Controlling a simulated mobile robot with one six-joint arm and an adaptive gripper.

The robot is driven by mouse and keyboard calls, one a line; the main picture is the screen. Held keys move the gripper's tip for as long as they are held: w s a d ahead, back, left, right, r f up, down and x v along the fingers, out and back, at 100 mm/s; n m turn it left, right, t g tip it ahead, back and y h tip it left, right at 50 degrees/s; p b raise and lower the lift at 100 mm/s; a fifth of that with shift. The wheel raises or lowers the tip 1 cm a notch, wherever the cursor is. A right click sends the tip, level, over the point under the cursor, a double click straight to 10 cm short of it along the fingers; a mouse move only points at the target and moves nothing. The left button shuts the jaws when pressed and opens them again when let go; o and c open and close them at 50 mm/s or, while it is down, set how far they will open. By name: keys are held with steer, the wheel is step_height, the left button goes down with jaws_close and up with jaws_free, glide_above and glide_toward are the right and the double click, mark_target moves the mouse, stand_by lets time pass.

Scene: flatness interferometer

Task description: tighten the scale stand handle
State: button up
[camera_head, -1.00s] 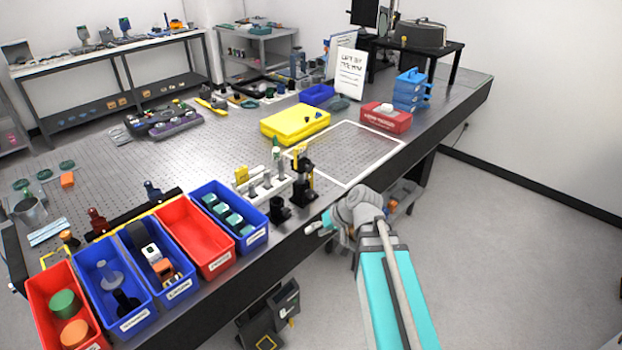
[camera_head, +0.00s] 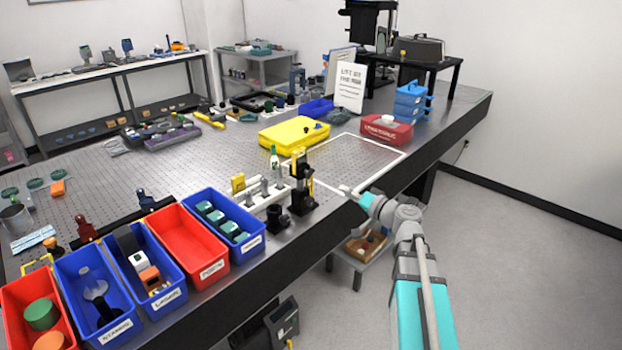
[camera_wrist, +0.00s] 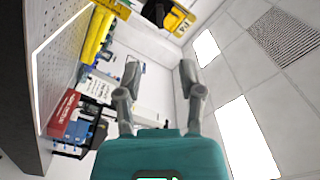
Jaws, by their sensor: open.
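A black upright stand with a yellow strip (camera_head: 301,182), which looks like the scale stand, is near the table's front edge in the head view. Its handle is too small to tell apart there. My gripper (camera_head: 347,191) is to the right of this stand, apart from it, at the table's front edge. In the wrist view my gripper (camera_wrist: 159,75) is open, with nothing between the fingers. A black and yellow part (camera_wrist: 172,14) shows at the top of that view, beyond the fingertips; it may be the same stand.
Blue and red bins, including a red one (camera_head: 190,244), line the table's front left. A white holder with posts (camera_head: 262,196) is left of the stand. Behind are a yellow case (camera_head: 293,132) and a red box (camera_head: 386,130). The white-framed area (camera_head: 352,160) is largely clear.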

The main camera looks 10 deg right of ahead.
mark_target(312, 172)
stand_by(0.3)
steer(key=x, duration=1.4)
jaws_close()
stand_by(0.3)
